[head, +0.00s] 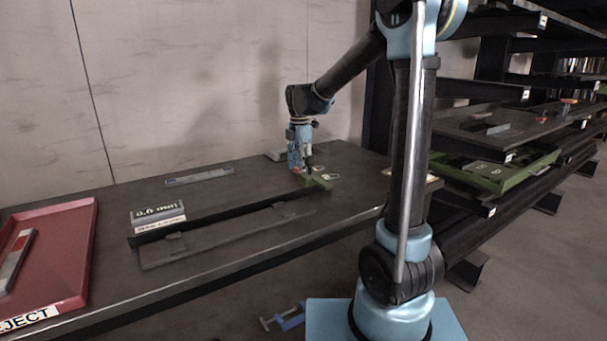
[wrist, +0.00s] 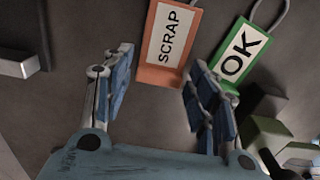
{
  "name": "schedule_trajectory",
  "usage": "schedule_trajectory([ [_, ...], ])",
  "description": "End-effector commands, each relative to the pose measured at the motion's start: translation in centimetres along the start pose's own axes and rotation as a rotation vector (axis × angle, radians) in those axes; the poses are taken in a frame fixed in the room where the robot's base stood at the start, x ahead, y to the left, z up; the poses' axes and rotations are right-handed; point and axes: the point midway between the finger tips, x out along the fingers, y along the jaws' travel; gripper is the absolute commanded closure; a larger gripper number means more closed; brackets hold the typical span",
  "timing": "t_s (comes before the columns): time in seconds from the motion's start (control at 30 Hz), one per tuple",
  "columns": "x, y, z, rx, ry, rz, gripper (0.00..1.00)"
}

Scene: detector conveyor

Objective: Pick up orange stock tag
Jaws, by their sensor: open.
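The orange stock tag (wrist: 168,76) shows in the wrist view, flat on the dark table, with a white label reading SCRAP and part of a loop at the top edge. My gripper (wrist: 159,72) is open, with its two blue fingers on either side of the lower end of the tag. I cannot tell how high the fingertips are above it. In the head view my gripper (head: 303,165) is low over the far part of the table, and only a small orange-red patch shows beside it.
A green OK tag (wrist: 236,62) lies just right of the right finger. A green block (head: 319,182) stands close to my gripper. A long black bar (head: 220,213), a grey display box (head: 157,212) and a red reject tray (head: 75,250) are further left.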

Motion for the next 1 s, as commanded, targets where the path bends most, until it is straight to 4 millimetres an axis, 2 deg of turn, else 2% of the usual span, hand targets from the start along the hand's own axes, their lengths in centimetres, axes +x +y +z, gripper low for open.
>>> schedule_trajectory([
  [0.3, 0.6, 0.0, 0.0, 0.0, 0.0, 0.0, 0.47],
  [0.33, 0.6, 0.0, 0.0, 0.0, 0.0, 0.0, 0.49],
  [0.43, 0.6, 0.0, 0.0, 0.0, 0.0, 0.0, 0.72],
  [0.47, 0.6, 0.0, 0.0, -0.001, 0.0, 0.0, 0.74],
  [0.83, 0.4, 0.1, -0.2, -0.002, 0.0, 0.0, 0.74],
  [1.0, -1.0, 0.0, -0.2, -0.002, 0.0, 0.0, 0.74],
])
